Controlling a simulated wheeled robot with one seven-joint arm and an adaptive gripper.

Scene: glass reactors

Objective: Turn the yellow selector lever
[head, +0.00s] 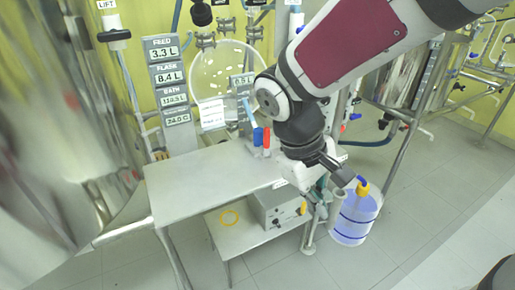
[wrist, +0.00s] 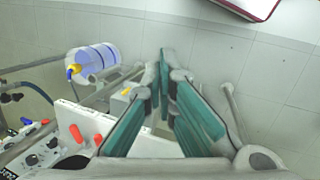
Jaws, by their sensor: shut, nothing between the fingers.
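A yellow lever (head: 303,208) shows on the right side of a grey box under the table in the head view. Which yellow part is the selector lever is not certain. My gripper (head: 319,211) points down just right of that lever, beyond the table's right edge; contact cannot be told. In the wrist view my gripper (wrist: 164,76) is shut and empty, with teal finger pads. A small yellow part (wrist: 127,91) shows just left of the fingers there, partly hidden by them.
The steel table (head: 210,178) is mostly bare. A blue-banded container (head: 355,217) with a yellow-and-blue top stands to the right. Red handles (wrist: 76,133) show in the wrist view.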

